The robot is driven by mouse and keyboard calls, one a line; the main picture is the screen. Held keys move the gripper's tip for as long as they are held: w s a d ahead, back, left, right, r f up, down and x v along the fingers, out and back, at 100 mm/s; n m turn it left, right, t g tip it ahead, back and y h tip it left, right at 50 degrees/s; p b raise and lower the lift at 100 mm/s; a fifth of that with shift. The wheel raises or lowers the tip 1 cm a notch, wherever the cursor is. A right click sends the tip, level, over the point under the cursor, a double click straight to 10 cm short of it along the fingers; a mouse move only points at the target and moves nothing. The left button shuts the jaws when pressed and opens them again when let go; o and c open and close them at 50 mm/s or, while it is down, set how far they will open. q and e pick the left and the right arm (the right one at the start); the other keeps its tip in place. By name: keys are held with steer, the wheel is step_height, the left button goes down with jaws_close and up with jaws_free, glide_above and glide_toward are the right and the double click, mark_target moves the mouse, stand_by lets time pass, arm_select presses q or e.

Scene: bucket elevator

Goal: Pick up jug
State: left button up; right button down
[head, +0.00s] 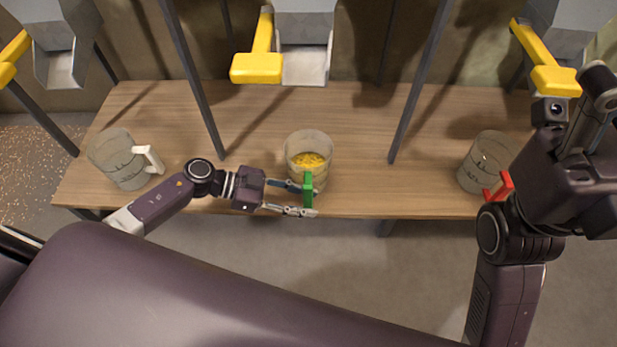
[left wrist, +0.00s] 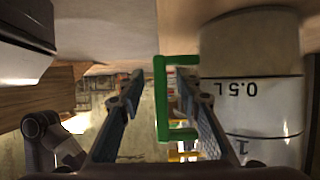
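A clear jug (head: 308,152) with a green handle (head: 308,190) stands upright at the middle of the table's front edge, with yellow pieces (head: 308,163) inside. My left gripper (head: 303,199) is open at the green handle, its fingers apart. In the left wrist view the green handle (left wrist: 161,100) shows between the two fingers, with the jug's body (left wrist: 250,90) at the right, marked 0.5 L. A jug with a white handle (head: 122,160) stands at the left, and one with a red handle (head: 486,160) at the right. My right gripper's fingers are not clear.
The wooden table (head: 370,130) is bare between the jugs. Grey chutes with yellow bars (head: 257,67) hang above its back part. Dark slanted posts rise from the tabletop between the jugs. My right arm is close to the red-handled jug and partly covers it.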

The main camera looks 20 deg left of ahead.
arm_select(q)
steer(key=shift+w+d+f, duration=0.15)
steer(key=shift+d, duration=0.15)
steer(key=shift+c, duration=0.2)
jaws_close()
